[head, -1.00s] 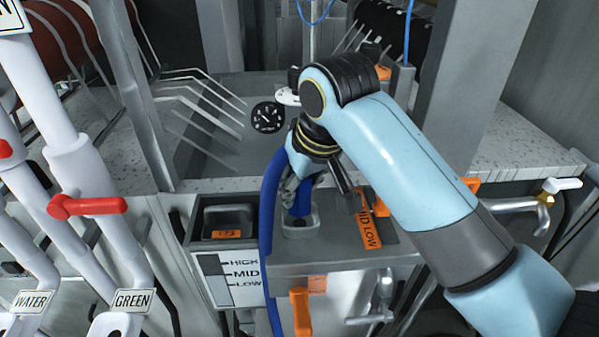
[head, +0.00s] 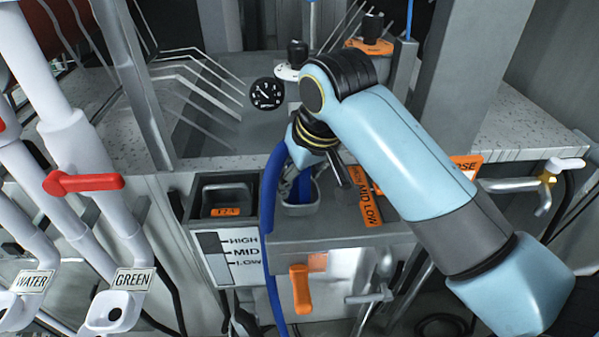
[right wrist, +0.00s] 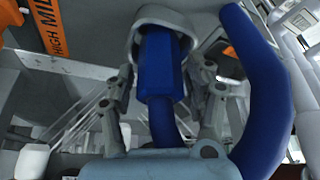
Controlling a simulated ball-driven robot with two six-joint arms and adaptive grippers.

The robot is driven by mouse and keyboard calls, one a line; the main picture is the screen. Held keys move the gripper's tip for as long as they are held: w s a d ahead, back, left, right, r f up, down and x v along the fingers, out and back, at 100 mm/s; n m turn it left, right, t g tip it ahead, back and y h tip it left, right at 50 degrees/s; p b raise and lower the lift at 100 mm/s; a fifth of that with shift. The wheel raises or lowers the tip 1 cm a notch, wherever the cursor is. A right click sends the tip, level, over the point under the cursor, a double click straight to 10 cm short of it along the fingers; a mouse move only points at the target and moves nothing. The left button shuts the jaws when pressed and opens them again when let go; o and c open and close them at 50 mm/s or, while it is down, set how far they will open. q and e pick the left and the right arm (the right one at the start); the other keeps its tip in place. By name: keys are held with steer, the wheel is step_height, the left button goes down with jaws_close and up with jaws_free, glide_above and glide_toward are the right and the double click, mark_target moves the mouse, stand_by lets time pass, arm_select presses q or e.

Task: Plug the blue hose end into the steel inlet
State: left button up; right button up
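The blue hose (head: 270,200) hangs in a loop from my right gripper (head: 303,166), down past the front of the grey bench. In the right wrist view, the thick blue hose end (right wrist: 160,70) points up with its tip inside the rim of the steel inlet (right wrist: 163,13). How deep it sits cannot be told. The gripper fingers (right wrist: 161,82) stand on both sides of the hose end and appear shut on it. In the head view, the steel inlet (head: 301,210) is partly hidden by the hose and my right arm. My left gripper is not in view.
A dark recessed box (head: 228,190) sits left of the inlet, above a HIGH/MID/LOW panel (head: 232,262). An orange handle (head: 301,288) projects below. White pipes with a red lever (head: 83,183) stand at left. A round gauge (head: 267,94) is behind.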

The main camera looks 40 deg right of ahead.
steer(key=shift+o, duration=0.7)
steer(key=v, duration=1.2)
steer(key=s+d+f+n, duration=0.2)
steer(key=s+f, duration=0.7)
steer(key=s, duration=0.5)
step_height(320, 180, down, 41)
steer(key=s+d+g+b, duration=0.2)
steer(key=s+b, duration=0.1)
steer(key=b, duration=1)
steer(key=s+f+b, duration=0.5)
steer(key=s+f, duration=0.4)
steer(key=f, duration=0.3)
steer(key=s+d+f+g+b, duration=0.1)
steer(key=s+f+b, duration=0.4)
steer(key=s+f, duration=0.4)
step_height(320, 180, down, 5)
steer(key=shift+r+g, duration=0.25)
steer(key=shift+g, duration=0.05)
